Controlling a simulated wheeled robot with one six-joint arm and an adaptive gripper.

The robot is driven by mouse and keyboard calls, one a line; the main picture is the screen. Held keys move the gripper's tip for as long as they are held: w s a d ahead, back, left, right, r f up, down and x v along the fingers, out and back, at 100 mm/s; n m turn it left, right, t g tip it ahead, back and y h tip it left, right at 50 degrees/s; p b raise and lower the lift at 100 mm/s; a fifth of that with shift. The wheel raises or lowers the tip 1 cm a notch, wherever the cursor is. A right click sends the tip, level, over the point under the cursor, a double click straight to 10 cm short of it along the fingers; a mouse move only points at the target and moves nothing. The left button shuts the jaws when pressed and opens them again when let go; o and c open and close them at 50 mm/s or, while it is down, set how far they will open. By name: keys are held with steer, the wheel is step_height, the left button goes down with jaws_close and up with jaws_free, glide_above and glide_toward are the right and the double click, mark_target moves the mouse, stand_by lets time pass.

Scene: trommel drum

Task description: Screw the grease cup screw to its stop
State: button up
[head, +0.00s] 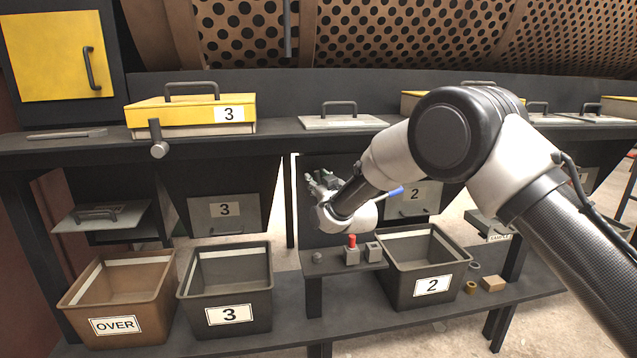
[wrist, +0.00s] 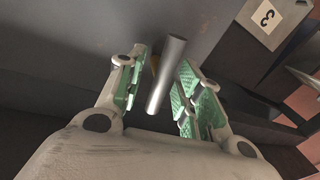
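My gripper (head: 322,182) is at the dark panel under the shelf, between chutes 3 and 2. In the wrist view its green-padded fingers (wrist: 160,84) are apart. A plain grey metal bar (wrist: 166,75) lies between them, slightly tilted, closer to the right finger. A gap shows on its left; whether the right pad touches it I cannot tell. A small brass-coloured piece (wrist: 155,64) shows partly behind the bar. This may be the grease cup screw with its bar, but I cannot tell for sure. In the head view my gripper hides it.
Below my gripper is a small ledge (head: 330,266) with a red-topped block (head: 352,250) and small blocks. Bins marked OVER (head: 119,290), 3 (head: 226,287) and 2 (head: 424,265) stand on the lower shelf.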

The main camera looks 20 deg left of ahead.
jaws_close()
steer(key=shift+m, duration=0.3)
